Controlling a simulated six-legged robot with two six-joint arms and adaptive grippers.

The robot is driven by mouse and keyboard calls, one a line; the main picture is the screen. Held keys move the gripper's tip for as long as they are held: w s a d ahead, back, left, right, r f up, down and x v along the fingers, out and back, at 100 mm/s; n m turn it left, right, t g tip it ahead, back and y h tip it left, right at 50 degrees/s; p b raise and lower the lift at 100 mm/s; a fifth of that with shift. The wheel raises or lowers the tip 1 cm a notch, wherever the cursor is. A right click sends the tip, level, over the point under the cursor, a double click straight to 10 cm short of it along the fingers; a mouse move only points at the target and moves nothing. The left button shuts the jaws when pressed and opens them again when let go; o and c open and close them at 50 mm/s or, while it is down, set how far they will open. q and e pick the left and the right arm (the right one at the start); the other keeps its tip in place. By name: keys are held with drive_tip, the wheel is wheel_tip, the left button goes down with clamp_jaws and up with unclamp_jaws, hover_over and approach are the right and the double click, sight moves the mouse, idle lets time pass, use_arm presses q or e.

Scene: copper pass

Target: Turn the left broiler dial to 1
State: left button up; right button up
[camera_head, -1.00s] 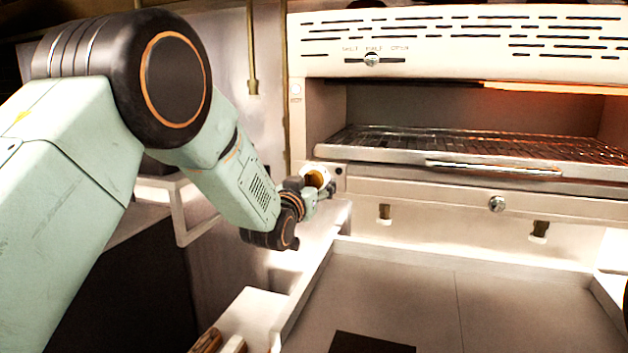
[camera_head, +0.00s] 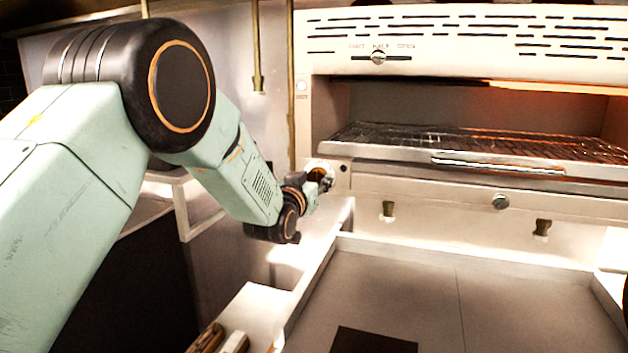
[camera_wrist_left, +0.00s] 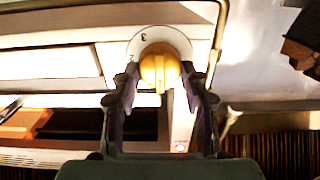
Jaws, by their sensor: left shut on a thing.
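The left broiler dial (camera_wrist_left: 160,67) is a yellow knob on a pale round plate with printed numbers, and a 3 is readable in the left wrist view. My left gripper (camera_wrist_left: 160,78) is shut on the knob, with one dark finger on each side. In the head view, my left gripper (camera_head: 322,181) reaches the broiler's left front corner and mostly hides the dial there. The broiler (camera_head: 425,191) is a pale metal unit with a wire rack and a glow at the upper right. My right gripper is not in view.
A slider (camera_head: 379,57) is on the upper panel. A flat tray-like surface (camera_head: 400,290) with a raised rim lies below. A rack handle (camera_head: 497,165) sticks out in front.

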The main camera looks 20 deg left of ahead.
use_arm(q)
drive_tip(key=shift+d+r, duration=0.1)
drive_tip(key=shift+d, duration=0.1)
drive_tip(key=shift+c, duration=0.7)
drive_tip(key=shift+a, duration=0.3)
drive_tip(key=shift+c, duration=0.4)
drive_tip(key=shift+d+m+b, duration=0.2)
drive_tip(key=shift+m+b, duration=0.1)
drive_tip(key=shift+m, duration=0.1)
drive_tip(key=m+b, duration=0.2)
drive_tip(key=m, duration=0.1)
drive_tip(key=shift+m, duration=0.4)
drive_tip(key=shift+d+m+b, duration=0.1)
drive_tip(key=shift+m+b, duration=1)
drive_tip(key=shift+m, duration=1.5)
drive_tip(key=shift+r, duration=0.1)
